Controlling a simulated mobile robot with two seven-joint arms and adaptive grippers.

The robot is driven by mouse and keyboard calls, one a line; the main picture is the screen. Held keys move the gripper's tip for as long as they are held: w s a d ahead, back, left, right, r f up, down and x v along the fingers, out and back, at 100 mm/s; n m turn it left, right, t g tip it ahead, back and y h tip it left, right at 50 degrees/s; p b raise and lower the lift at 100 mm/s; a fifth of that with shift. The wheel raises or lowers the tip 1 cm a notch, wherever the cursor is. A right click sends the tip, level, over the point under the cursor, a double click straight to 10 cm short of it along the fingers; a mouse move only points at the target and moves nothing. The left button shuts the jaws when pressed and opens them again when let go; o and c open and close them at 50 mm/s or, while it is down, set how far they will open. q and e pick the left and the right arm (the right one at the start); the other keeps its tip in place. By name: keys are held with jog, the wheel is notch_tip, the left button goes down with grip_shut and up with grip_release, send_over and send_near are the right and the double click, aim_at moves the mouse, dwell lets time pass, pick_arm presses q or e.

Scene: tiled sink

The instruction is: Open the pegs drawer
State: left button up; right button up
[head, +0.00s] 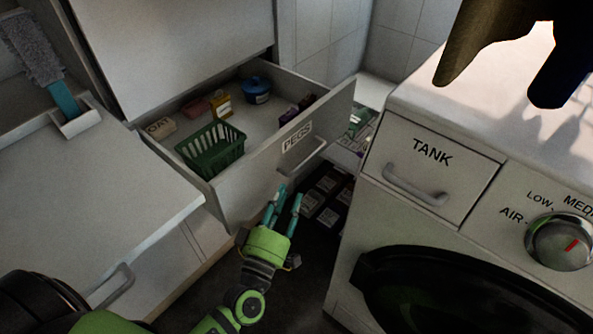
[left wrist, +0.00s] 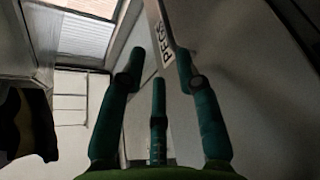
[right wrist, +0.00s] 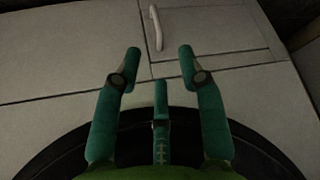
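The pegs drawer (head: 250,180) stands pulled out of the white cabinet in the head view, its inside showing. Its front carries the label PEGS and a grey bar handle (head: 303,157). My left gripper (head: 284,195) is just below and in front of the drawer front, apart from the handle, with its teal fingers spread and nothing between them. The drawer front with its label (left wrist: 179,50) shows close beside the fingers in the left wrist view. My right gripper (right wrist: 153,52) is open and empty, facing the white machine front and a handle; it is outside the head view.
A green basket (head: 211,150), a blue pot (head: 256,90) and several small boxes lie in the drawer. The white machine with the TANK drawer (head: 432,165) stands to the right. Dark crates (head: 325,195) are on the floor between. A brush (head: 42,65) is at left.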

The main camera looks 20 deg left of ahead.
pick_arm(q)
jog(key=f+x, duration=0.1)
jog(key=x, duration=0.6)
jog(key=shift+w, duration=0.6)
jog(key=shift+f, duration=0.15)
grip_shut()
jog(key=shift+s, duration=0.1)
